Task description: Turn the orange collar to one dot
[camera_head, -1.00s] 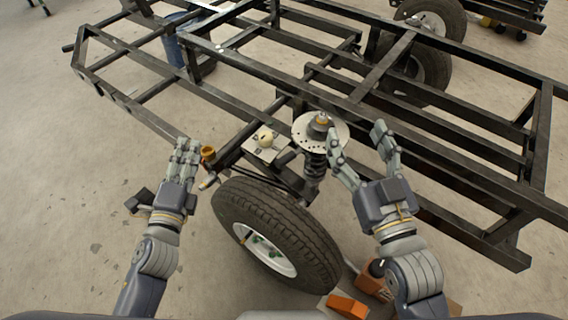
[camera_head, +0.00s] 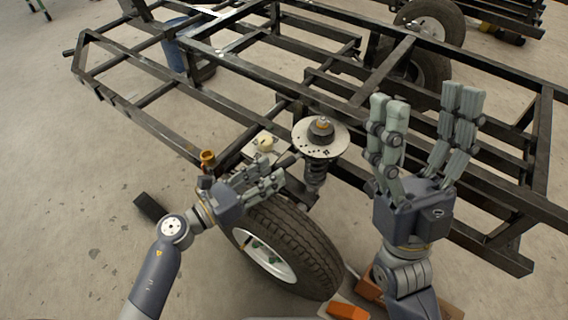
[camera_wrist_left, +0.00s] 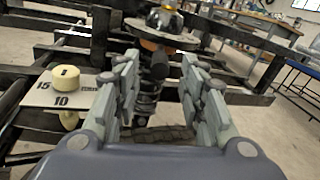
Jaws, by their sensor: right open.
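The spring strut stands upright by the frame, with a round pale disc (camera_head: 318,147) near its top; small dark dots or holes mark the disc. In the left wrist view an orange-brown band, likely the collar (camera_wrist_left: 150,45), shows under the disc (camera_wrist_left: 175,36). A dark bar (camera_wrist_left: 160,63) sticks out from below it toward me; its dark end also shows in the head view (camera_head: 287,160). My left gripper (camera_head: 280,178) is open, with its fingers either side of the line to the bar, apart from it. My right gripper (camera_head: 424,115) is open and empty, raised right of the strut.
A cream knob (camera_head: 265,144) sits on a pale plate marked 15 and 10 (camera_wrist_left: 60,98), left of the strut. A tyre (camera_head: 290,245) lies below my left gripper. Black frame rails (camera_head: 440,140) run behind. An orange block (camera_head: 347,311) lies at the front.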

